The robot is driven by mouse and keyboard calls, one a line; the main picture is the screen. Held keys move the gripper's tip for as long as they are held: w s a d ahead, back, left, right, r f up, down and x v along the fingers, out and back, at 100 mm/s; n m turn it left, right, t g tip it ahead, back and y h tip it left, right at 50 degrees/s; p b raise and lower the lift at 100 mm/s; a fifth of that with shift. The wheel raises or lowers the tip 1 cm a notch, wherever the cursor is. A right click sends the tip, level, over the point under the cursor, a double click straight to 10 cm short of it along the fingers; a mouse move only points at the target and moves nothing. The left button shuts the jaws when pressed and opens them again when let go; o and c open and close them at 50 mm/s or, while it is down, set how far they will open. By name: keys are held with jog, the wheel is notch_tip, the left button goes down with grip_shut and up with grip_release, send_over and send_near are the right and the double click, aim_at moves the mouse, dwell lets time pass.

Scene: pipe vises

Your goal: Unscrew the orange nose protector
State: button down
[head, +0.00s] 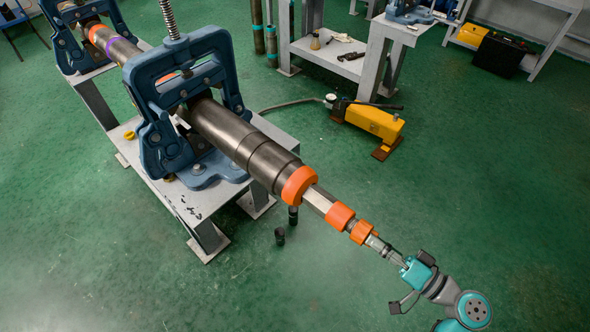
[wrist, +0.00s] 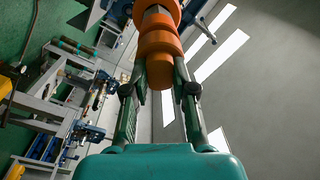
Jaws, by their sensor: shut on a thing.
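The orange nose protector (head: 362,232) is at the free near end of a long pipe assembly, in line with it. It also shows in the wrist view (wrist: 160,72), at top centre. My gripper (head: 374,243) reaches it from the lower right, roughly in line with the pipe. In the wrist view my gripper (wrist: 160,78) has a finger on each side of the narrow end of the protector, shut on it. The fingers hide part of its sides. I cannot see its thread.
A wider orange collar (head: 340,216) and a large orange ring (head: 298,184) sit farther up the pipe. A blue vise (head: 210,95) holds the dark pipe (head: 235,135) over a grey table (head: 200,215). A yellow pump (head: 375,122) stands behind. Green floor around my arm is clear.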

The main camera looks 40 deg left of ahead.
jog(key=n, duration=1.4)
jog(key=shift+s+f+h, duration=0.1)
jog(key=shift+f+h, duration=0.15)
jog(key=shift+h, duration=0.05)
jog(key=c, duration=1)
grip_release()
jog(key=shift+r, duration=0.1)
jog(key=shift+d, duration=0.15)
jog(key=shift+d+r, duration=0.1)
jog(key=shift+d, duration=0.85)
